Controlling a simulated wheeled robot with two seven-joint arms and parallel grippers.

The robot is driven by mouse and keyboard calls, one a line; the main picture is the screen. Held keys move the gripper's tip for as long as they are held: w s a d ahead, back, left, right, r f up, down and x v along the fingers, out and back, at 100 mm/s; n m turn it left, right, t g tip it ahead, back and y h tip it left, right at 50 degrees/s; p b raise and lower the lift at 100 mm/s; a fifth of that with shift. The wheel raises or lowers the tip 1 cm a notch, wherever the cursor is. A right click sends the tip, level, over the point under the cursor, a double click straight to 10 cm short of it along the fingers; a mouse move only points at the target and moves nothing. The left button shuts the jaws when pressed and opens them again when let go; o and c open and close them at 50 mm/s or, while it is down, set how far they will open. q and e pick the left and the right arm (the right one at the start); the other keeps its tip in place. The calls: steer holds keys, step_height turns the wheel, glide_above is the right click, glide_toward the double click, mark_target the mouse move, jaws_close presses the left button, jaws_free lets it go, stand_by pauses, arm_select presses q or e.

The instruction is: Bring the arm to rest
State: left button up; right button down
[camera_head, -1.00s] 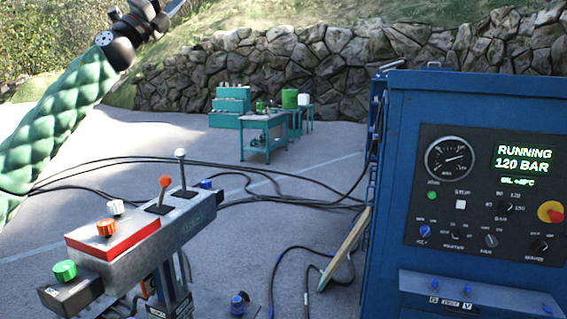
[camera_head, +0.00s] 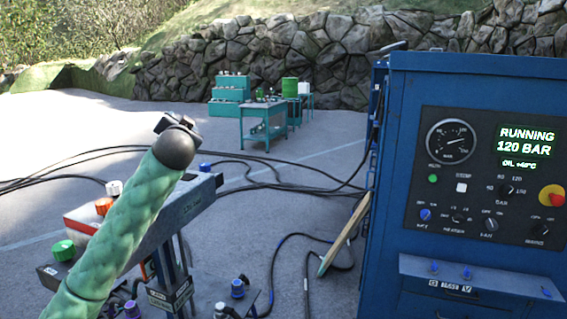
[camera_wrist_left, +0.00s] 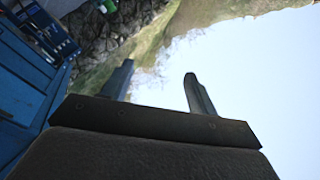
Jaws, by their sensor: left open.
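My left arm, in a green padded sleeve, rises from the bottom left in the head view and ends in a dark rounded joint. Its gripper fingers cannot be made out there. In the left wrist view my left gripper (camera_wrist_left: 158,82) is open and empty, its two dark fingers apart against the sky and grass bank. The lever console (camera_head: 190,207) stands behind my arm in the head view, with a green knob (camera_head: 63,250), an orange knob (camera_head: 104,206) and a white knob (camera_head: 114,188). My arm hides its levers. My right gripper is not in view.
A blue power unit (camera_head: 470,85) fills the right side, its display reading RUNNING 120 BAR. A wooden board (camera_head: 345,238) leans against it. Black hoses (camera_head: 290,187) cross the pavement. A teal workbench (camera_head: 262,108) stands farther back before a stone wall (camera_head: 330,50).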

arm_select(q)
steer(key=s+d+f+g+h+b, duration=0.1)
steer(key=s+d+f+g+h, duration=0.35)
steer(key=f, duration=1.25)
steer(key=s+d+f+n+g+y+b, duration=0.15)
steer(key=s+f, duration=0.55)
steer(key=f, duration=0.9)
steer(key=s+d+f+g+h+b, duration=0.1)
steer(key=s+d+f+g+h, duration=0.35)
steer(key=f, duration=1.25)
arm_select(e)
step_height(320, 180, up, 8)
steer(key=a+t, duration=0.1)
arm_select(q)
steer(key=s+f+n+g+y+b, duration=0.1)
steer(key=s+f+g, duration=0.2)
steer(key=s+f, duration=1.3)
steer(key=s+d+f+g+y+b, duration=0.1)
steer(key=s+f+g+b, duration=0.1)
steer(key=s+f, duration=1.5)
steer(key=s+g, duration=0.1)
steer(key=s, duration=0.5)
steer(key=shift+s+d+f+n+b, duration=0.15)
steer(key=shift+s+f+n+b, duration=0.05)
steer(key=shift+f+n+b, duration=0.15)
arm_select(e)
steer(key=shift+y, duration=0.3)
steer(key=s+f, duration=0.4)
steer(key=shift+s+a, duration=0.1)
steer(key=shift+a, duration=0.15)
